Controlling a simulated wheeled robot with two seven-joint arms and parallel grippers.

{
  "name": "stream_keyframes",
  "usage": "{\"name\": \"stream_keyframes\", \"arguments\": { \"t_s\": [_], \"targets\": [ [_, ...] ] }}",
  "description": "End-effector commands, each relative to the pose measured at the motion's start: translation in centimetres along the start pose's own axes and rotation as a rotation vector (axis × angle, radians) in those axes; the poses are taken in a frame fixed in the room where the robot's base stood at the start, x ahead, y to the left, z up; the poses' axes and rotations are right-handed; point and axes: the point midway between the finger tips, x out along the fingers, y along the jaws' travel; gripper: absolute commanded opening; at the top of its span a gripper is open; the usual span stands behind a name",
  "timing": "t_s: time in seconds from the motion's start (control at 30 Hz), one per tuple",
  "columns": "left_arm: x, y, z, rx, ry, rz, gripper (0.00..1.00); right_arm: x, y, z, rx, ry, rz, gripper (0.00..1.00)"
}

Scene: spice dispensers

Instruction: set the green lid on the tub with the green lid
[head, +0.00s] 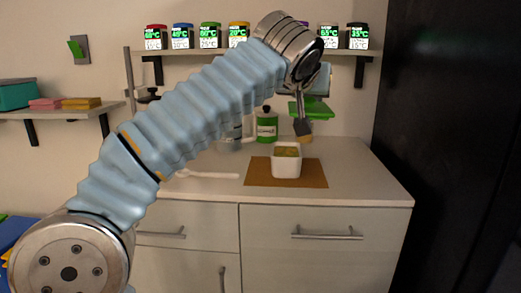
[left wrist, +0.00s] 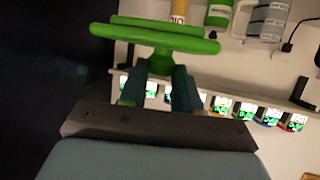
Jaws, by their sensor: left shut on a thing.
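My left gripper (left wrist: 160,75) is shut on the green lid (left wrist: 155,38), gripping the narrow part under its wide plate. In the head view the green lid (head: 316,108) is up in the air, behind and right of a white tub (head: 287,167) in the picture. The white tub is open-topped, stands upright on a brown mat (head: 257,174) and has yellow-green contents. My left forearm hides part of the scene, and the fingers are mostly hidden in the head view. My right gripper is not in view.
A green canister (head: 267,127) with a label stands behind the tub. Lit dispensers, among them a green-topped one (head: 210,36), line a wall shelf (head: 200,53). A dark utensil with a tan tip (head: 303,129) shows above the tub. A white utensil (head: 210,175) lies left of the mat.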

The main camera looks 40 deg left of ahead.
Motion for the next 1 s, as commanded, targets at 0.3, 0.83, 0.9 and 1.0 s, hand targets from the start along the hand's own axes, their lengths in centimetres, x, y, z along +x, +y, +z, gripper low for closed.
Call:
{"name": "stream_keyframes", "arguments": {
  "t_s": [0.3, 0.83, 0.9, 1.0],
  "targets": [
    [5.7, -2.8, 0.2, -0.006, -0.003, -0.008, 0.02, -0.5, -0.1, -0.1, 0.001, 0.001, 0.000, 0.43],
    [14.3, -6.6, 4.2, -0.004, 0.000, -0.003, 0.02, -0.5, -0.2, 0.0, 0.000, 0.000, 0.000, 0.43],
    [15.1, -6.9, 5.1, -0.003, -0.001, -0.004, 0.02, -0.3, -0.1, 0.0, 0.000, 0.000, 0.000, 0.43],
    [15.6, -6.8, 6.6, -0.002, 0.000, -0.003, 0.02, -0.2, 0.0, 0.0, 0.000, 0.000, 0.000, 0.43]
  ]
}}
